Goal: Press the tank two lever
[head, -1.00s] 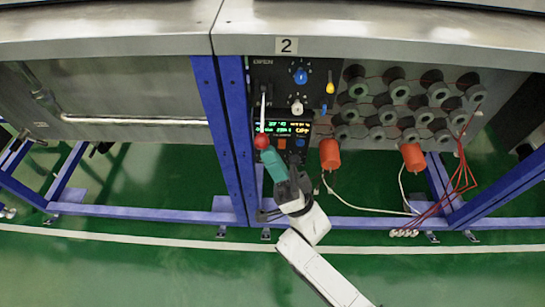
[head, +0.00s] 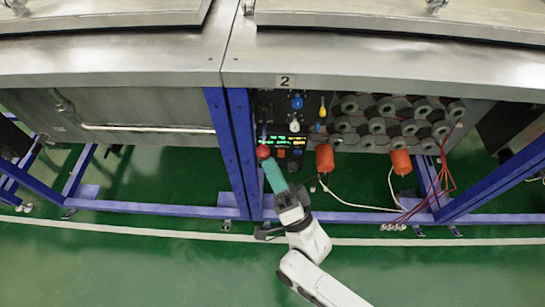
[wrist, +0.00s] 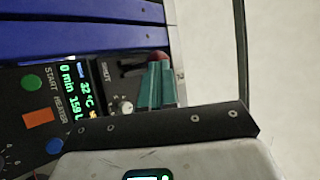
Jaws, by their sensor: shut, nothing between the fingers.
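The tank two lever ends in a red ball (head: 263,152), which stands out in front of the black control panel (head: 266,104) under the label 2 (head: 285,81). Its stem is hardly visible from the head. My gripper (head: 268,163) has teal fingers, shut and empty, with their tips right at the ball, just below it in the head view. In the wrist view the ball (wrist: 158,56) shows just beyond the teal fingertips (wrist: 157,66), partly hidden by them. I cannot tell whether they touch. The label SHUT is readable beside the fingers.
The panel also has a lit green display (head: 281,141), a blue knob (head: 297,102) and a yellow lever (head: 322,108). Blue frame posts (head: 240,150) stand just left. Orange cylinders (head: 324,158) with cables hang to the right. The steel tank edge (head: 380,75) overhangs above.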

